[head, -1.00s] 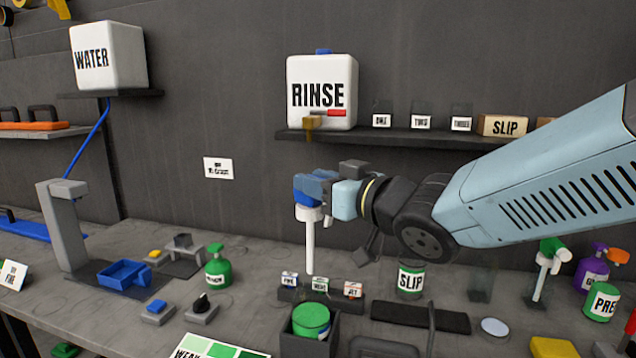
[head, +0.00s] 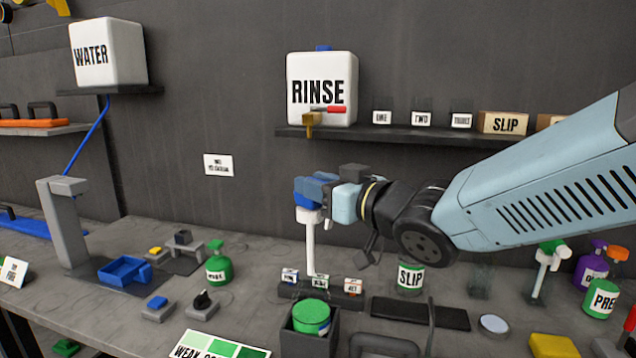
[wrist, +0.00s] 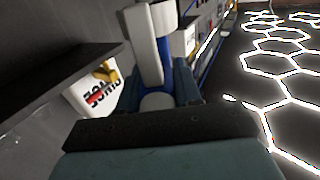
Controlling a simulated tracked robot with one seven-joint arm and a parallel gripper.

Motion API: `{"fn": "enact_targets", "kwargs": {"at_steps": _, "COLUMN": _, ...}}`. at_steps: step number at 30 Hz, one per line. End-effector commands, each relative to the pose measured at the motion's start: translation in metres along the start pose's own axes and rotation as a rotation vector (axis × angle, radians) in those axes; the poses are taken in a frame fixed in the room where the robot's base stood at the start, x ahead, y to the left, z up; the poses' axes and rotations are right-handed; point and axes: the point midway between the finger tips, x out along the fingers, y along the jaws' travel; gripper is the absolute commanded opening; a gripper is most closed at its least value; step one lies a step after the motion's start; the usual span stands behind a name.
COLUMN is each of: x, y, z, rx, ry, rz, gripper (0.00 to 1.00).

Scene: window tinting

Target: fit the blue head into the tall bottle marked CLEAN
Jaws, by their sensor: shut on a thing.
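My gripper (head: 313,188) is shut on the blue head (head: 305,200), whose white neck and long white tube (head: 310,245) hang straight down. The tube's lower end is over the bench, in front of or above the small labelled cards; its exact height is unclear. In the wrist view the gripper's fingers (wrist: 155,92) close around the head, with its white part (wrist: 150,45) between them. I cannot read the word CLEAN on any bottle. A purple bottle (head: 592,275) at the right has a partly hidden label.
A green-lidded pot (head: 311,317) stands in a dark holder below the gripper. A clear SLIP jar (head: 411,278) is to its right, and a small green bottle (head: 217,268) to the left. The RINSE tank (head: 322,85) stands on the shelf behind. A green PRE bottle (head: 601,300) is far right.

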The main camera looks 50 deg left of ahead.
Motion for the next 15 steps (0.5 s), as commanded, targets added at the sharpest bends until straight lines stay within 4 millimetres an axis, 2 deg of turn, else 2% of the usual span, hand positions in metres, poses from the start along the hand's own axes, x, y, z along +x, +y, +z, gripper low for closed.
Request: {"fn": "enact_targets", "kwargs": {"at_steps": 15, "x": 0.000, "y": 0.000, "z": 0.013, "rx": -0.001, "ry": 0.000, "rz": 0.000, "gripper": 0.03}}
